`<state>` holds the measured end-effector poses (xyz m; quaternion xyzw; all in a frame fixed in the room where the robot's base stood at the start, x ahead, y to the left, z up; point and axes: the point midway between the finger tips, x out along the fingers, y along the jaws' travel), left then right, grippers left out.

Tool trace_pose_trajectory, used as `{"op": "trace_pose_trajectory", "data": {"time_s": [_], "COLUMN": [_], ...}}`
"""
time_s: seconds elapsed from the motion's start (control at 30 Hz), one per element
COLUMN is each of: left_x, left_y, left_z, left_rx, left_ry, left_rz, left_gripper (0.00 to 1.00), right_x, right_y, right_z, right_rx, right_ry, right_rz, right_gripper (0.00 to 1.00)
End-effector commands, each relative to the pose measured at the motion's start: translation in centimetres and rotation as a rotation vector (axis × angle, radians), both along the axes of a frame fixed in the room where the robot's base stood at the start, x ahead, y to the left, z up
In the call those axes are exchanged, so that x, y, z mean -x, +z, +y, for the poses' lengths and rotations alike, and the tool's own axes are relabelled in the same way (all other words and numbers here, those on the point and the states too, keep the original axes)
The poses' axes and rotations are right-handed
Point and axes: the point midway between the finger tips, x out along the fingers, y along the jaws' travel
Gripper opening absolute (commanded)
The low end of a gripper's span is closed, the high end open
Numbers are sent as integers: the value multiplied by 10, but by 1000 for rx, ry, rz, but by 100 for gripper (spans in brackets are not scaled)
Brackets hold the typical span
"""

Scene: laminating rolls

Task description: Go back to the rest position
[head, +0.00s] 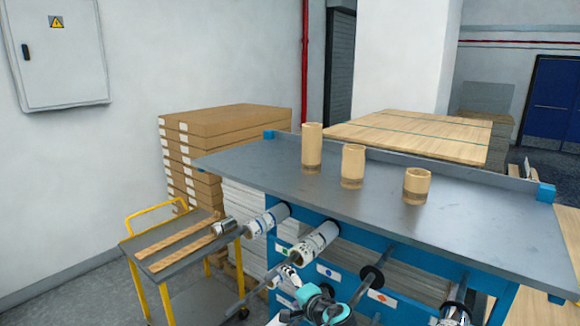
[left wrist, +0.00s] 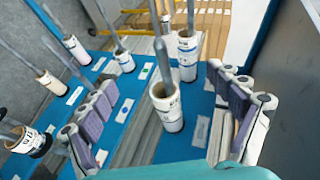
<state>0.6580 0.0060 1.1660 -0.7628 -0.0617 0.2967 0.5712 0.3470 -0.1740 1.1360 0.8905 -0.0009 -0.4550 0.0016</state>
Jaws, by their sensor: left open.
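My left gripper (head: 288,276) is low in the middle of the head view, in front of the blue rack (head: 325,272) under the tabletop. In the left wrist view its two padded fingers (left wrist: 168,82) are spread wide with nothing gripped. A white printed roll (left wrist: 168,110) on a grey rod shows in the gap between them, beyond the fingers. Several other white rolls sit on rods of the blue rack, such as one (left wrist: 187,50) further back. In the head view two white rolls (head: 266,221) (head: 317,241) stick out under the table edge. My right gripper is not in view.
Three tan rolls (head: 311,148) stand upright on the grey tabletop (head: 460,220). A yellow-handled cart (head: 150,240) with two wooden strips stands at left. Stacked brown boxes (head: 225,125) and a wooden-topped stack (head: 400,135) are behind. Rods project from the rack near my arm.

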Motion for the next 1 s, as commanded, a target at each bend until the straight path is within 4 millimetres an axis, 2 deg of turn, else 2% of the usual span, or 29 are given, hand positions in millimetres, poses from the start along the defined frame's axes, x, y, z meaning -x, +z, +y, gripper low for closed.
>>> {"op": "trace_pose_trajectory", "data": {"time_s": [0.27, 0.47, 0.57, 0.67, 0.8, 0.9, 1.0], "left_x": [17, 45, 66, 96, 156, 201, 242], "left_y": [-2, -6, -11, -19, -40, -59, -79], "left_z": [35, 72, 95, 121, 156, 172, 180], "left_rx": [87, 197, 272, 374, 567, 712, 856], "left_ry": [39, 87, 119, 163, 240, 295, 347], "left_rz": [43, 90, 116, 146, 184, 198, 201], "left_gripper": [91, 91, 91, 91, 91, 91, 91], "right_x": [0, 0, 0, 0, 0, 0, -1], "right_y": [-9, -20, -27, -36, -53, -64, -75], "right_z": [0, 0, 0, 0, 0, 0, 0], "right_rx": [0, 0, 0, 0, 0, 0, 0], "right_ry": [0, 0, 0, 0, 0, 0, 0], "right_rz": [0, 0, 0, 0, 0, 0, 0], "right_gripper": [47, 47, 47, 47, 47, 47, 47]}}
